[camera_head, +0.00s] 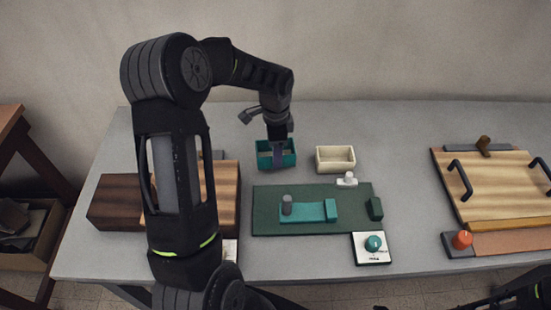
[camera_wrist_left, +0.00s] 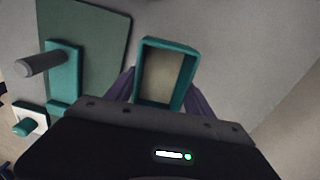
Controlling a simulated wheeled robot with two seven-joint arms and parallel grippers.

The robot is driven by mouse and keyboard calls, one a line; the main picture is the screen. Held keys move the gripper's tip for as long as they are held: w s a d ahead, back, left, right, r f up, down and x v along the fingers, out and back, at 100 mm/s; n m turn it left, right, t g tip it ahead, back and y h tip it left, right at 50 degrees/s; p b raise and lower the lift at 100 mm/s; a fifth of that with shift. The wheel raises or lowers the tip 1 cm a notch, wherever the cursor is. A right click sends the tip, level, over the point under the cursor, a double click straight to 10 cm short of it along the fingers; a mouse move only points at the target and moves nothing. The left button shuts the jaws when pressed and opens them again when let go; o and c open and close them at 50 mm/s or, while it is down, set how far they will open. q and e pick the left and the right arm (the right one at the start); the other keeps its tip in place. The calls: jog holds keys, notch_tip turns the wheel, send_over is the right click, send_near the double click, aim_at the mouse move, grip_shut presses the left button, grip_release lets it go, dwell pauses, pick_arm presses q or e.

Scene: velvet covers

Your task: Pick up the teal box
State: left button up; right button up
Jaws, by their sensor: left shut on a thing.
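The teal box (camera_head: 290,159) is a small open-topped box near the back of the grey table, left of a cream box. My left gripper (camera_head: 277,150) is over it from above, with its fingers at the box. In the left wrist view the teal box (camera_wrist_left: 167,72) sits between the purple fingers of my left gripper (camera_wrist_left: 165,92), one at each side, and its inside looks empty. The left gripper is shut on the box. I cannot tell whether the box touches the table. A dark part of my right arm shows at the bottom right of the head view; its gripper is not visible.
A cream open box (camera_head: 335,168) stands just right of the teal box. In front lies a green board (camera_head: 268,222) with a teal slider and grey peg. A white plate with a teal knob (camera_head: 373,244) is nearer. A wooden board with handles (camera_head: 490,180) is at right.

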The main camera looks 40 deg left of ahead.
pick_arm(q)
notch_tip(320, 180, up, 6)
jog(key=shift+f, duration=0.15)
dwell(0.6)
